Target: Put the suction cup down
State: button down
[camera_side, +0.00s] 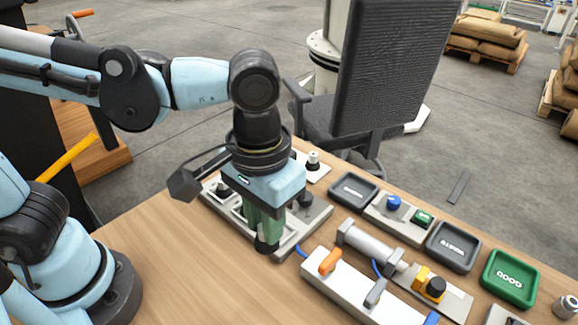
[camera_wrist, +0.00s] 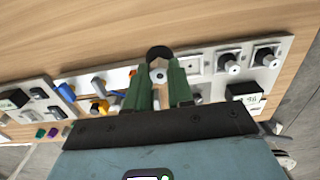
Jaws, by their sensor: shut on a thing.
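My gripper (camera_side: 264,226) has green fingers and points down over the wooden table. In the wrist view, my gripper (camera_wrist: 159,88) is shut on a suction cup (camera_wrist: 158,73) with a pale centre and a black lip. The black end of this suction cup (camera_side: 267,244) shows below the fingers in the side view, over the front part of a light grey holder plate (camera_side: 287,243). I cannot tell whether it touches the plate. More suction cups (camera_wrist: 229,61) stand on the plate, and one (camera_side: 223,187) shows left of the fingers.
Right of the plate are a white panel with an orange lever (camera_side: 329,261), a grey cylinder (camera_side: 370,243) and a yellow-and-black part (camera_side: 429,284). Behind are a dark tray (camera_side: 354,190), a waste tray (camera_side: 453,247) and a green tray (camera_side: 510,278). The table's front left is clear.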

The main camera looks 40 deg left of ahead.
jog(key=shift+s+d+r, duration=0.55)
jog(key=shift+s, duration=0.15)
jog(key=w+d, duration=0.3)
jog(key=w, duration=0.7)
jog(key=w+d, duration=0.2)
jog(key=w, duration=0.8)
jog(key=w+a+f, duration=0.2)
jog(key=w, duration=0.1)
jog(key=w+a+f, duration=0.5)
jog(key=w, duration=0.1)
jog(key=shift+a+f, duration=0.2)
jog(key=shift+f, duration=0.2)
jog(key=shift+w+f, duration=0.15)
jog(key=shift+f, duration=1.95)
jog(key=shift+f, duration=0.15)
